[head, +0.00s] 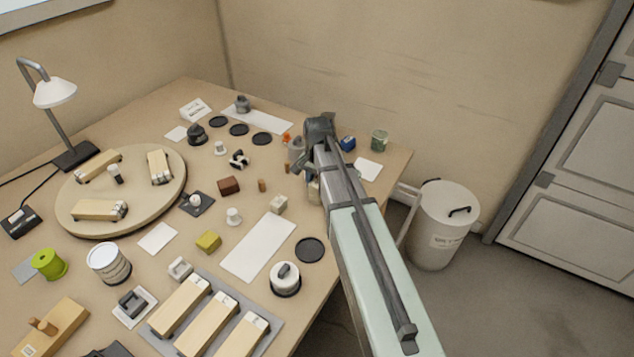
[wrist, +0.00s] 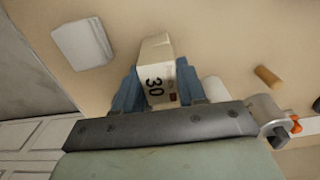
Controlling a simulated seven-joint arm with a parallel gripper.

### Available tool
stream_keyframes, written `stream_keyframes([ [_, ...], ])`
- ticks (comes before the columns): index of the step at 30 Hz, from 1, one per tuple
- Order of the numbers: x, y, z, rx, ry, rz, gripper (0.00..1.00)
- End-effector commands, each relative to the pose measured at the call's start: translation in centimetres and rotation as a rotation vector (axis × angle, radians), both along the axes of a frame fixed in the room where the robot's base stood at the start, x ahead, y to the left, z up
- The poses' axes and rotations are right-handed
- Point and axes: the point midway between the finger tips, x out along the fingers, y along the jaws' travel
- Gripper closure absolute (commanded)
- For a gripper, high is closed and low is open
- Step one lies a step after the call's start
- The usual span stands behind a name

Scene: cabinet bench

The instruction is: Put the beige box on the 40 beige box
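A beige box marked 30 (wrist: 158,78) stands between the two blue fingers of my gripper (wrist: 158,92) in the wrist view. The fingers lie close along both its sides; I cannot tell whether they press on it. In the head view my gripper (head: 308,168) is over the right part of the bench, and a beige piece (head: 314,191) shows beside it, mostly hidden by my arm. Another small beige box (head: 278,204) stands to the left, near the white sheet. I cannot read a 40 on any box.
A brown block (head: 229,186) and a small brown cylinder (head: 262,185) stand left of my gripper. The white sheet (head: 258,247) and black disc (head: 310,249) are bare. A white bin (head: 442,225) stands beyond the edge.

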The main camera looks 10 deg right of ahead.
Motion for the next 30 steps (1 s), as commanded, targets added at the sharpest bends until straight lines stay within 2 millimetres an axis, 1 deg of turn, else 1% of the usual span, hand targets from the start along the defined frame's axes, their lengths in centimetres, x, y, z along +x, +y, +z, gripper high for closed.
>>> stream_keyframes([
  [1,0.0,0.0,0.0,0.000,0.000,0.000,0.56],
  [8,0.0,0.0,0.0,0.000,0.000,0.000,0.34],
  [16,0.0,0.0,0.1,0.000,0.000,0.000,0.34],
  [20,0.0,0.0,0.8,0.000,0.000,0.000,0.34],
  [23,0.1,0.0,1.9,0.000,-0.001,0.000,0.34],
  [30,0.1,0.0,5.6,0.000,-0.001,0.000,0.34],
])
